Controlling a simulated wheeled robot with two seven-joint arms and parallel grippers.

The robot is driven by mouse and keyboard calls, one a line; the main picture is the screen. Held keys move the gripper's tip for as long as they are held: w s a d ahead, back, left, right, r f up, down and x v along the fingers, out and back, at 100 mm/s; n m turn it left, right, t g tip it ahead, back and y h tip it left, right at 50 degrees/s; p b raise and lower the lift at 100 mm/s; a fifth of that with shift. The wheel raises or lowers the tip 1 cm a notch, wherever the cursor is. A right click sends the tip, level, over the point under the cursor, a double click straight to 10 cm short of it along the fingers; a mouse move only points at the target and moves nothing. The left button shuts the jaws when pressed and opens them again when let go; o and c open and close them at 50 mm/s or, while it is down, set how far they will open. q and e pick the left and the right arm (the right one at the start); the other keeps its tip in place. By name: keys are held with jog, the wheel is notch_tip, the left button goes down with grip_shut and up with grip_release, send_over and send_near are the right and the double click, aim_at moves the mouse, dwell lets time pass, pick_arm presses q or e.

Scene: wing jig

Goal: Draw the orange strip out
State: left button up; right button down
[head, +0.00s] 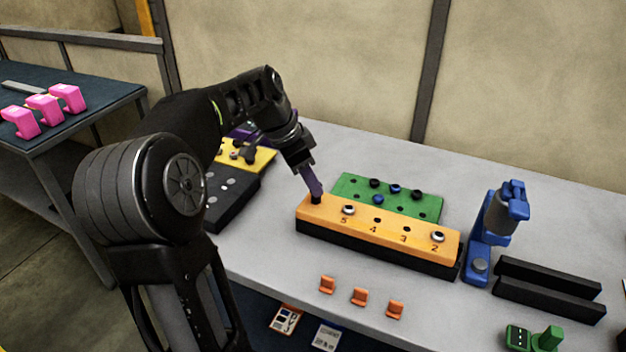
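The orange strip (376,229) is a long bar marked 5, 4, 3 and 2, lying on a black base (370,250) on the grey table. Silver-ringed dark round pieces sit in it near the 5 (348,209) and the 2 (438,236); dark holes show between them. My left gripper (315,194) points down at the strip's left end, its purple fingers at a small black piece there. The fingers look close together, but I cannot tell whether they grip that piece. My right gripper is out of view.
A green block (388,198) with black and blue pieces lies behind the strip. A blue clamp-like device (495,230) and black rails (549,289) stand to the right. Small orange clips (359,297) lie in front. A yellow block (262,161) is behind my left arm.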

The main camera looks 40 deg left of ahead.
pick_arm(q)
jog(key=shift+o, duration=1.3)
jog(key=v, duration=0.7)
jog(key=shift+s+r, duration=0.15)
jog(key=shift+r, duration=0.2)
